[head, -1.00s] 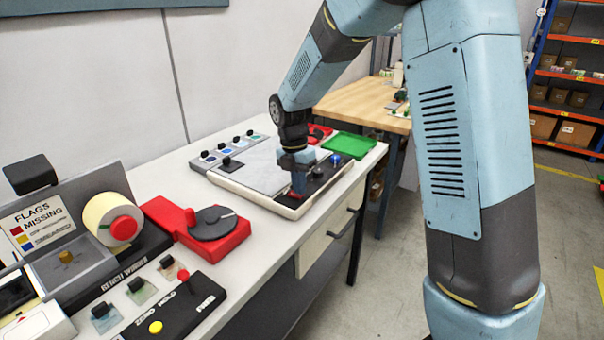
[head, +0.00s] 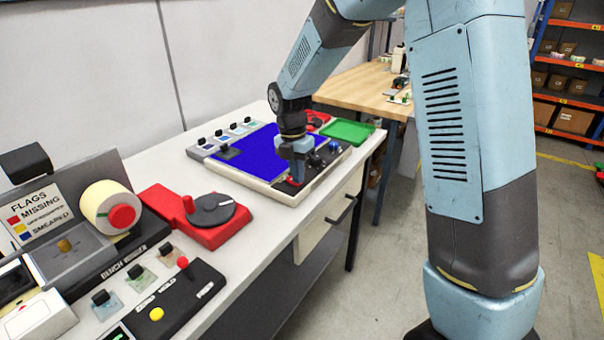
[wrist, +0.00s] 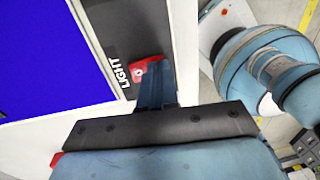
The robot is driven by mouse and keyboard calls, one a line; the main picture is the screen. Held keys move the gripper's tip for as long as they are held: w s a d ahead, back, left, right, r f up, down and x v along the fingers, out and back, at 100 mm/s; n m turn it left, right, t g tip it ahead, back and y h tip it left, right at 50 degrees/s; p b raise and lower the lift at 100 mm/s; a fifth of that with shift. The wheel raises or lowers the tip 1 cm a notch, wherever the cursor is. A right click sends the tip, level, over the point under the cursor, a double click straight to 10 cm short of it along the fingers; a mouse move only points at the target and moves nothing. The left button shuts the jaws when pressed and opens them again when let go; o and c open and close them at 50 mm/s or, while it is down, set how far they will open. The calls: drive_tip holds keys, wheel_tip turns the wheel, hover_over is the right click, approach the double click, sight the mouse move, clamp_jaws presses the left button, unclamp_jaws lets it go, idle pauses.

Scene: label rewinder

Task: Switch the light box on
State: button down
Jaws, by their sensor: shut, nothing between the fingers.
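The light box (head: 285,187) lies on the bench, a pale frame around a panel (head: 242,150) that glows solid blue. The blue panel also fills the left of the wrist view (wrist: 40,60). A dark control strip (wrist: 108,35) on the box carries the word LIGHT beside a red rocker switch (wrist: 145,75). My gripper (head: 297,180) is shut and empty, pointing down at the strip. In the wrist view my fingertips (wrist: 155,85) are at the red switch and cover part of it; I cannot tell whether they touch it.
A green tray (head: 348,131) and a blue knob (head: 334,146) are close to my gripper. A red turntable unit (head: 200,217), a label roll (head: 103,210) and a black control panel (head: 170,305) stand nearer on the bench. The bench's front edge is just beside the light box.

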drive_tip(key=shift+w+a+r, duration=0.2)
drive_tip(key=shift+w+a, duration=0.2)
drive_tip(key=shift+a, duration=0.15)
drive_tip(key=shift+r, duration=0.5)
wheel_tip(320, 180, up, 13)
drive_tip(key=s+d, duration=0.1)
drive_tip(key=shift+d, duration=0.2)
drive_tip(key=shift+f, duration=0.1)
